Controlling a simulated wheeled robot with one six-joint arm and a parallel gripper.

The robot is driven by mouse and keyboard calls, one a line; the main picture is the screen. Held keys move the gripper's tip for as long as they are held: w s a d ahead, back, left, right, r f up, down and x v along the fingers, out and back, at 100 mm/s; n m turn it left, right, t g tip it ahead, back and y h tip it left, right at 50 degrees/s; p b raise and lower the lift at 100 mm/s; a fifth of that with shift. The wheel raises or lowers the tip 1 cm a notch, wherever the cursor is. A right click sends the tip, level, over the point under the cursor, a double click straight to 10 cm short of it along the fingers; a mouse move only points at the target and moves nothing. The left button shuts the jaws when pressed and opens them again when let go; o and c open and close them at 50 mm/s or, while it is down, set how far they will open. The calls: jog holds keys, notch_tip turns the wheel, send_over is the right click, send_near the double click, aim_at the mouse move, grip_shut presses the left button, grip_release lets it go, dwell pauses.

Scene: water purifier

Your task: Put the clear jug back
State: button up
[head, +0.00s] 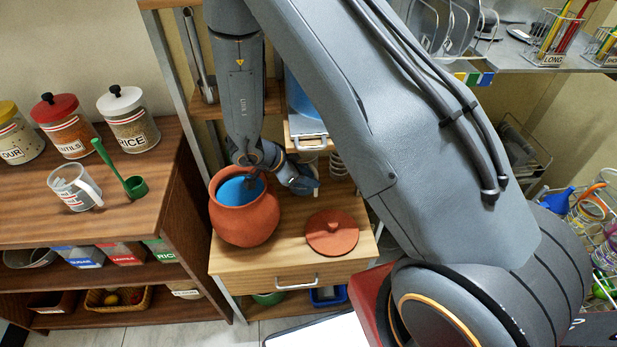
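A clay lid (332,233) lies on the wooden stand (285,258) right of the pot. A green scoop (134,186) is near the jug. Jars stand behind it, including the rice jar (130,124). The counter's front has free room.

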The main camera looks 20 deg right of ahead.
jog(key=shift+o, duration=0.3)
jog(key=shift+r, duration=0.1)
jog(key=b+v, duration=0.1)
jog(key=v, duration=1.1)
